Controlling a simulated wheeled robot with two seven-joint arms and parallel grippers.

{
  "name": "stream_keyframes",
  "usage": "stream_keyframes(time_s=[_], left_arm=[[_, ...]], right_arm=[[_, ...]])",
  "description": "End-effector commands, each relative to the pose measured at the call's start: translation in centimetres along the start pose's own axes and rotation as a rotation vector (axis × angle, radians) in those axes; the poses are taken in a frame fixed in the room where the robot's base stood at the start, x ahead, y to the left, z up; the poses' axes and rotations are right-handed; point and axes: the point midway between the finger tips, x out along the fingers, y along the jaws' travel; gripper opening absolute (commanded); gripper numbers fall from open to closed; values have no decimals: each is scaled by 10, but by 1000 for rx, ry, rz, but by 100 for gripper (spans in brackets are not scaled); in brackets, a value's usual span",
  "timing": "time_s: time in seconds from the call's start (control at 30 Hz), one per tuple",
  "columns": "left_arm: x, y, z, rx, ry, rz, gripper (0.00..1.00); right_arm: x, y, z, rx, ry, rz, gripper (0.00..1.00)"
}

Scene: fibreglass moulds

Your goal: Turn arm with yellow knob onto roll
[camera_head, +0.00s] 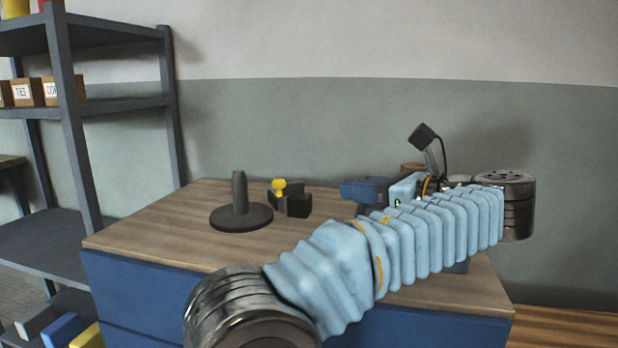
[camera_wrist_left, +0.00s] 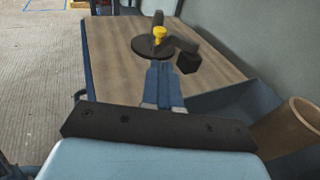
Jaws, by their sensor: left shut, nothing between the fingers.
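A yellow knob (camera_head: 279,186) sits at the black arm and block (camera_head: 298,205) on the wooden worktop. In the left wrist view the yellow knob (camera_wrist_left: 159,34) is straight beyond my fingertips, with the black block (camera_wrist_left: 187,62) to its right. A dark upright post on a round base (camera_head: 240,218) stands left of the knob. Its base (camera_wrist_left: 143,47) is partly behind the knob in the wrist view. My left gripper (camera_head: 343,190) points left, shut and empty, apart from the knob. Its blue fingers (camera_wrist_left: 162,68) are together. My right gripper is out of view.
A brown tube (camera_wrist_left: 290,130) leans in a blue-grey bin (camera_wrist_left: 235,102) beside the worktop. My left arm hides much of the worktop's right side. A dark shelf rack (camera_head: 120,105) stands at left. The front-left worktop (camera_head: 140,232) is clear.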

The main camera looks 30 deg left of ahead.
Motion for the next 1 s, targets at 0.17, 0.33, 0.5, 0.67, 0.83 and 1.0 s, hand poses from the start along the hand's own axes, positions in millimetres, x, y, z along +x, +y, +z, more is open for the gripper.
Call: stream_keyframes(time_s=[0.17,0.33,0.5,0.67,0.83,1.0], left_arm=[[19,0,0,1,3,4,0],[47,0,-1,2,3,6,0],[82,1,0,-1,1,5,0],[111,1,0,0,0,3,0],[132,0,0,-1,0,2,0],[139,0,0,0,0,0,0]], right_arm=[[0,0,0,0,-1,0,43],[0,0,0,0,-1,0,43],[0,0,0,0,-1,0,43],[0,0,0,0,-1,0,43],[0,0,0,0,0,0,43],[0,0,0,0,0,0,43]])
